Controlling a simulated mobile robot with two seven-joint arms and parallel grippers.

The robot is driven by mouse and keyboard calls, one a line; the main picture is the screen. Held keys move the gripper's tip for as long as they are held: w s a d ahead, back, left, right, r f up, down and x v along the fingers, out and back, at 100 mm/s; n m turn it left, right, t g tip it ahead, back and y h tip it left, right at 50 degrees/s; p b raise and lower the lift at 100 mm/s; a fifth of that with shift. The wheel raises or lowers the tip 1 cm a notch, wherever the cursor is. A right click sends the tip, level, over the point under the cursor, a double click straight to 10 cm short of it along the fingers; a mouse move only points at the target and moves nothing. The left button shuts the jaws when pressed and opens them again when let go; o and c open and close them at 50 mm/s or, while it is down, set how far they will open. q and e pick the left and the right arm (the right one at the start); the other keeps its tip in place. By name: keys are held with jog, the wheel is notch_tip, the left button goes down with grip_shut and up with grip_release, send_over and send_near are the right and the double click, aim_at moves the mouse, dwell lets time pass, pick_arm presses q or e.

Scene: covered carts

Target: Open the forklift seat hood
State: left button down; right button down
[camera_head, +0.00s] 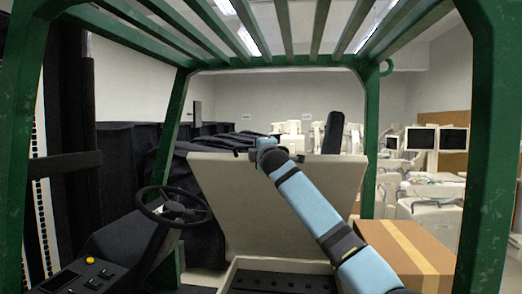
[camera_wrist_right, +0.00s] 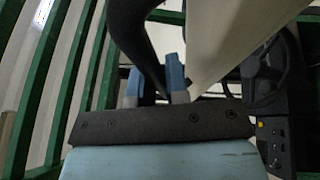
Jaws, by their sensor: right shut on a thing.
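The forklift's seat hood (camera_head: 275,200) is a cream panel that stands raised and tilted up in the head view, with the bay under it (camera_head: 285,281) exposed. My right gripper (camera_head: 263,147) is at the hood's upper edge, left of its middle. In the right wrist view my right gripper (camera_wrist_right: 155,82) has its blue fingers on either side of a dark curved part, which looks like the seat on the hood. The cream hood (camera_wrist_right: 220,40) runs beside it there. The exact contact is hard to see. My left gripper is out of view.
Green posts and roof bars of the forklift cage (camera_head: 172,125) surround the hood. The steering wheel (camera_head: 173,207) and console (camera_head: 95,270) are at the left. A cardboard box (camera_head: 405,255) stands at the right, behind my right arm.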

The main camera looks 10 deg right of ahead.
jog(key=shift+f, duration=0.1)
jog(key=c, duration=1.4)
grip_release()
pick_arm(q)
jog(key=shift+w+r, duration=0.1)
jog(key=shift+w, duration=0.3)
pick_arm(e)
jog(key=shift+s, duration=0.1)
